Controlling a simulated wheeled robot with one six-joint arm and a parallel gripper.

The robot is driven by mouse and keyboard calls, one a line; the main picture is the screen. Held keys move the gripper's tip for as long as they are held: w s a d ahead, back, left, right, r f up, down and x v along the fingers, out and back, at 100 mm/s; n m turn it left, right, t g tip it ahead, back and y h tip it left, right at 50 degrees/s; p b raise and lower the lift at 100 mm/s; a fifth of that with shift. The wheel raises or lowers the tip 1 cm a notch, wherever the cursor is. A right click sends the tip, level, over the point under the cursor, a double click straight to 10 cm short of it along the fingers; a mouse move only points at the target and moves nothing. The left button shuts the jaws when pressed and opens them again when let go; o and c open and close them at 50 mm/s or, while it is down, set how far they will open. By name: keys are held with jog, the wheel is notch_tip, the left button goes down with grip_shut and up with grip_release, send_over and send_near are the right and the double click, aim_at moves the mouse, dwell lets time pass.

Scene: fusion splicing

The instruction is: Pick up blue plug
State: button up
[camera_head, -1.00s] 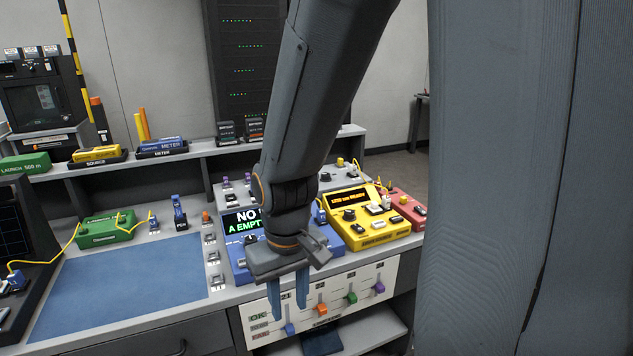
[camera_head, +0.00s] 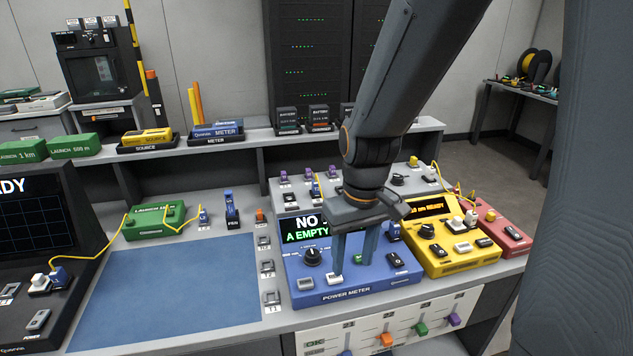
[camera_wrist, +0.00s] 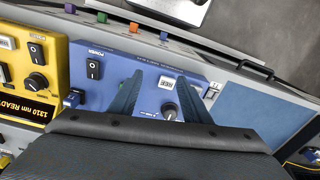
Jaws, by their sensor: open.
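Several small blue plugs show, and I cannot tell which one is meant. One blue plug (camera_head: 393,230) stands at the right edge of the blue power meter (camera_head: 352,292); it also shows in the wrist view (camera_wrist: 73,98). Another (camera_head: 203,215) stands by the green launch box on a yellow cable. A third (camera_head: 60,277) sits on the dark unit at the left. My gripper (camera_head: 354,262) is open and empty, fingers pointing down in front of the power meter's panel. In the wrist view my gripper (camera_wrist: 150,80) has only the meter's panel between its fingers.
The yellow light source (camera_head: 455,262) and a red unit (camera_head: 503,235) stand right of the meter. The blue mat (camera_head: 170,290) is bare. A slider panel (camera_head: 400,335) hangs below the bench edge. A shelf with boxes runs behind.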

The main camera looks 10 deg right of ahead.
jog(key=w+d+r+n+y+p, duration=0.15)
jog(key=w+n, duration=0.25)
jog(key=w, duration=0.5)
jog(key=w+r+n+p, duration=0.1)
jog(key=w+r+n, duration=0.2)
jog(key=w, duration=0.5)
jog(key=n+y+p, duration=0.3)
jog(key=n, duration=0.6)
send_near(317, 182)
notch_tip(317, 182, down, 3)
jog(key=shift+a+p+x, duration=0.2)
jog(key=shift+p+x, duration=0.75)
jog(key=shift+x, duration=0.7)
jog(key=shift+a+p+x, duration=0.25)
jog(key=shift+p+x, duration=0.7)
jog(key=shift+x, duration=0.65)
jog(key=shift+w+r, duration=0.15)
jog(key=shift+r, duration=0.05)
jog(key=shift+c, duration=0.2)
grip_shut()
